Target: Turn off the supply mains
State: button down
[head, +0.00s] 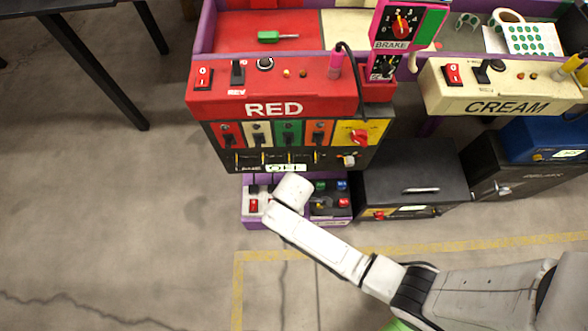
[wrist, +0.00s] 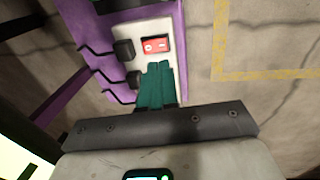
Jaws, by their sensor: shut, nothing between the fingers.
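A white supply box (head: 247,220) sits on a low purple shelf under the RED panel, with a red rocker switch (head: 254,205) on it. In the wrist view the red rocker (wrist: 155,45) lies on the white panel (wrist: 170,29), just beyond my fingertips. White marks show on the rocker, but I cannot tell which way it is pressed. My gripper (wrist: 160,65) has teal fingers shut together with nothing between them. The fingertips look close to the rocker's lower edge; contact cannot be told. In the head view my arm's white end hides the fingers.
Two black plugs or knobs (wrist: 124,49) with cables stand left of the rocker. A black control box (head: 330,209) with coloured buttons is right of the white box. A dark cabinet (head: 410,170) stands further right. The floor at left is clear.

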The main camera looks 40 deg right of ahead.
jog(key=r, duration=0.2)
jog(key=r+p, duration=0.1)
jog(key=s+r+p, duration=0.1)
jog(key=r, duration=0.1)
jog(key=shift+a+r, duration=0.35)
jog(key=shift+w+d+r+t+b, duration=0.2)
jog(key=shift+w+d+t+b, duration=0.1)
jog(key=shift+w+b, duration=0.55)
jog(key=shift+s+f, duration=0.1)
jog(key=shift+s, duration=0.05)
jog(key=f+b, duration=0.2)
jog(key=f, duration=0.2)
jog(key=w+d+f+b, duration=0.1)
jog(key=f+b, duration=0.2)
jog(key=f, duration=0.2)
jog(key=w+f+b, duration=0.1)
jog(key=f+b, duration=0.2)
jog(key=f, duration=0.1)
jog(key=shift+w+d+f, duration=0.15)
jog(key=shift+d+f, duration=0.1)
jog(key=shift+d, duration=0.1)
